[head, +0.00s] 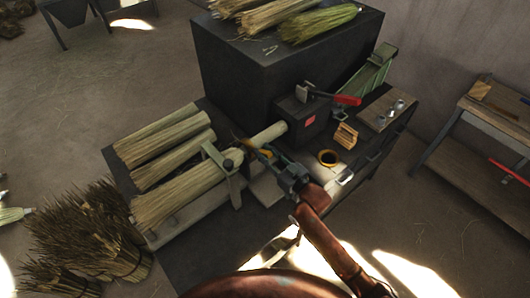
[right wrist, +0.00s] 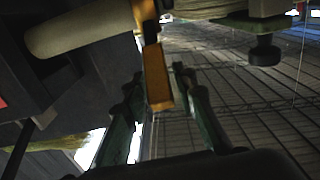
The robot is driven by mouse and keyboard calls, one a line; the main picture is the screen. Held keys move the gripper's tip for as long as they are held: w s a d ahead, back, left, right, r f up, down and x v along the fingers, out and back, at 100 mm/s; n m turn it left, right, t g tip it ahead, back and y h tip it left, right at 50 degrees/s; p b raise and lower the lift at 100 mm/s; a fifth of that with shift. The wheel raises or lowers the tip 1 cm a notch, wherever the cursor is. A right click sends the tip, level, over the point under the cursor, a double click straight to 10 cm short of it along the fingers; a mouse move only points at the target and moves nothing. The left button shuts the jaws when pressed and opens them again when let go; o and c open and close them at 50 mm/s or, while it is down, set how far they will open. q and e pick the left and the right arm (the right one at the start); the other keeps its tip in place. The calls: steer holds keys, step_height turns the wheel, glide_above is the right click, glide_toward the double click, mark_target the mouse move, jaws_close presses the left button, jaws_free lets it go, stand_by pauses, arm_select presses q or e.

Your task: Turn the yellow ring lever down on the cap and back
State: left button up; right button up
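The yellow ring lever (right wrist: 157,78) hangs down from a yellow ring around the pale cylinder in the right wrist view. In the head view the right gripper (head: 266,157) is beside the pale cylinder (head: 266,136), close to the broom head, and mostly covers the lever. I cannot clearly make out the cap as a separate part. My left gripper is not in view.
A clamp bracket (head: 225,172) holds a broom bundle (head: 185,196) left of the gripper. A dark machine box (head: 303,117) with a red-handled lever (head: 346,100) stands behind. A black-and-yellow roll (head: 329,158) and a wooden block (head: 346,135) lie on the bench to the right.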

jaws_close()
stand_by(0.4)
